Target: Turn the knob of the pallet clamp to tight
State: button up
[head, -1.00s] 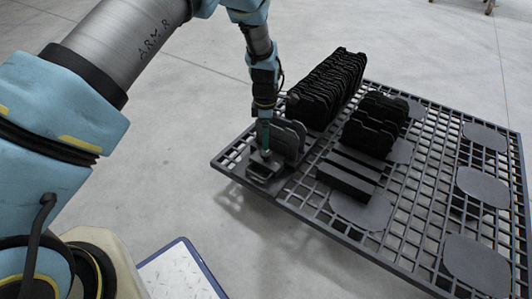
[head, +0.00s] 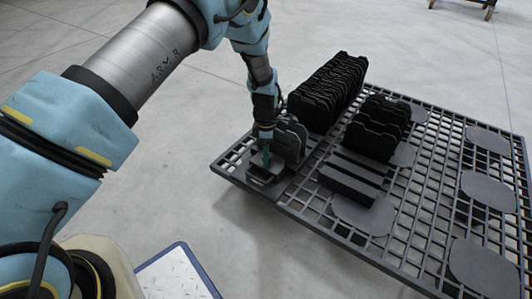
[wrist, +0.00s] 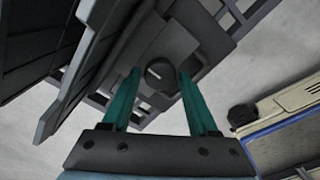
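The pallet clamp (head: 262,178) is a dark grey block at the near left corner of the dark grid pallet (head: 340,228). Its round dark knob (wrist: 160,73) shows in the wrist view with a bar across its face. My gripper (head: 267,165) points down over the clamp, with green fingers. In the wrist view my gripper (wrist: 160,78) is open, one finger on each side of the knob. Narrow gaps show between the knob and both fingertips. In the head view the knob is too small and too covered to make out.
Grey upright plates (head: 291,140) stand right beside the clamp and close to my gripper. Rows of black plates (head: 328,92) and (head: 376,128) stand further back on the pallet. A blue-edged panel (head: 180,275) lies at the bottom. The floor left of the pallet is clear.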

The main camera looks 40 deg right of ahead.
grip_shut()
